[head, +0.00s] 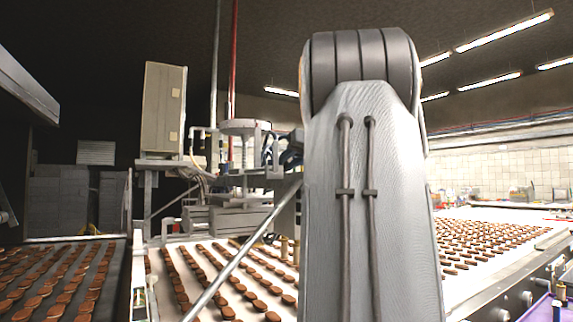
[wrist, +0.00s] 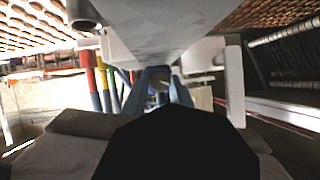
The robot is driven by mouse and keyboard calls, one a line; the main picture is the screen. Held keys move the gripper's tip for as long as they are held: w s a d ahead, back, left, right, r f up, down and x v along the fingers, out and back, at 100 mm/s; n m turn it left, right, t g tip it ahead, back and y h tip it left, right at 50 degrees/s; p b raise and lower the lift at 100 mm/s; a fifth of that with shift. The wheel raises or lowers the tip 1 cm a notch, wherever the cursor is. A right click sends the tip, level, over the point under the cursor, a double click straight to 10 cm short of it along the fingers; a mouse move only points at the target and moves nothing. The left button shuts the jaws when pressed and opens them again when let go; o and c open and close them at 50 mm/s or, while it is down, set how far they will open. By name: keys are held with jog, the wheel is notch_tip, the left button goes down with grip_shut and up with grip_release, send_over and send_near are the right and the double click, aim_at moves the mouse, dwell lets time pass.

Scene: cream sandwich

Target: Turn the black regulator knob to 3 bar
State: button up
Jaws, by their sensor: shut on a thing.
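My gripper (wrist: 162,80) shows in the wrist view as two blue-grey fingers beyond a large black shape that fills the lower middle. The fingers are closed on a small rounded, dark-rimmed thing between them, which I take to be the black regulator knob (wrist: 158,85). Most of it is hidden by the fingers and the black shape. I cannot read any scale or pressure mark. In the head view my grey arm stands large in the middle and hides the gripper and the knob.
A machine frame (head: 245,180) with pipes, hoses and a beige cabinet (head: 163,110) stands left of my arm. Conveyors with rows of brown biscuits run at left and right. In the wrist view, red and yellow posts (wrist: 90,85) stand left of the fingers, and a pale beam hangs close above.

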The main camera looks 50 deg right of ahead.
dwell(0.3)
jog(key=o, duration=1.1)
jog(key=shift+c, duration=0.2)
jog(key=shift+b+v, duration=0.65)
jog(key=shift+v, duration=3.3)
jog(key=shift+d, duration=0.15)
